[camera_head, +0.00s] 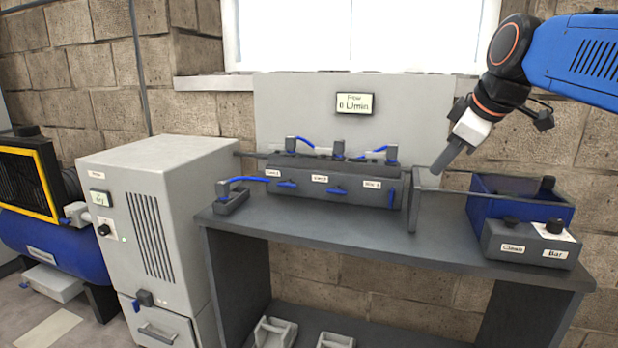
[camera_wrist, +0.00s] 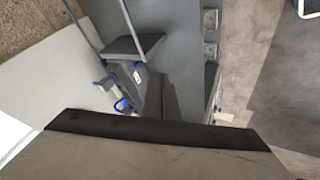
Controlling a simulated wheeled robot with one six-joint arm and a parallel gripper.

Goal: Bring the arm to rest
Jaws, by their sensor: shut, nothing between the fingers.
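My gripper (camera_head: 446,157) is at the end of my blue arm, at the upper right in the head view. It points down and to the left, above the grey bench (camera_head: 375,236). It is shut and holds nothing. It hangs near the upright grey plate beside the valve block, apart from the bench top. The wrist view looks down past the dark gripper body onto the bench and the floor.
The valve block (camera_head: 330,188) with blue levers and hoses stands on the bench. A blue bin (camera_head: 490,208) and a grey labelled box (camera_head: 500,246) are at its right end. A grey cabinet (camera_head: 120,250) and blue compressor (camera_head: 50,240) stand at left.

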